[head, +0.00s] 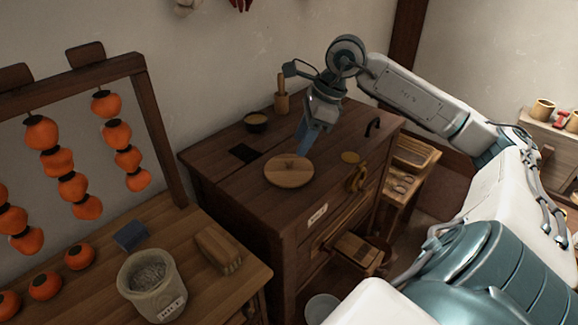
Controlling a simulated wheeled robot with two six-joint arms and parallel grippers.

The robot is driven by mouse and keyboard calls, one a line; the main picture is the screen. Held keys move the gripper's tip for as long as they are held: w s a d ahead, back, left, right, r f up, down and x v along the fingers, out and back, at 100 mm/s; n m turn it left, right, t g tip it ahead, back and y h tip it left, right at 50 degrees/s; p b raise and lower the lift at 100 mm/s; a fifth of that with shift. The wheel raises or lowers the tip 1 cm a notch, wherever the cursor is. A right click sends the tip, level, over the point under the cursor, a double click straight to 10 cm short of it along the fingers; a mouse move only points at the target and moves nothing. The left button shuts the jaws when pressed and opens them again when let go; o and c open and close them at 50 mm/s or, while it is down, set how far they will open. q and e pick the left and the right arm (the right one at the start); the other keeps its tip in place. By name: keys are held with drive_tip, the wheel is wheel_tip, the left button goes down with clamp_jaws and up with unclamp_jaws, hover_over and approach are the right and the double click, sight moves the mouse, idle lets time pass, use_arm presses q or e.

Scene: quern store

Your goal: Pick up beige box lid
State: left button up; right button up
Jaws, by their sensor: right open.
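My left gripper is out of the picture.
A dark cup (256,123) and a wooden mortar with pestle (281,103) stand at the cabinet's back. A dark square opening (244,153) lies left of the lid. A brass-coloured piece (357,178) is right. A lower table holds a grey pot (150,297) and persimmons (78,256).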

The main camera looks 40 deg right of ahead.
sight(289, 159)
drive_tip(key=shift+w+f, duration=0.15)
drive_tip(key=shift+f, duration=0.1)
drive_tip(key=shift+w+a+f+p, duration=0.25)
drive_tip(key=shift+a+f+p, duration=0.2)
drive_tip(key=shift+f+p, duration=0.2)
drive_tip(key=p+x, duration=0.1)
drive_tip(key=x, duration=0.2)
drive_tip(key=shift+w+d+r, duration=0.1)
drive_tip(key=shift+w, duration=0.05)
drive_tip(key=shift+w+f, duration=0.1)
drive_tip(key=shift+f, duration=0.3)
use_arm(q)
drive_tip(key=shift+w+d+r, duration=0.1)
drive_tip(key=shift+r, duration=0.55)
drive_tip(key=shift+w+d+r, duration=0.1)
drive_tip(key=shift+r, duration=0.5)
use_arm(e)
clamp_jaws()
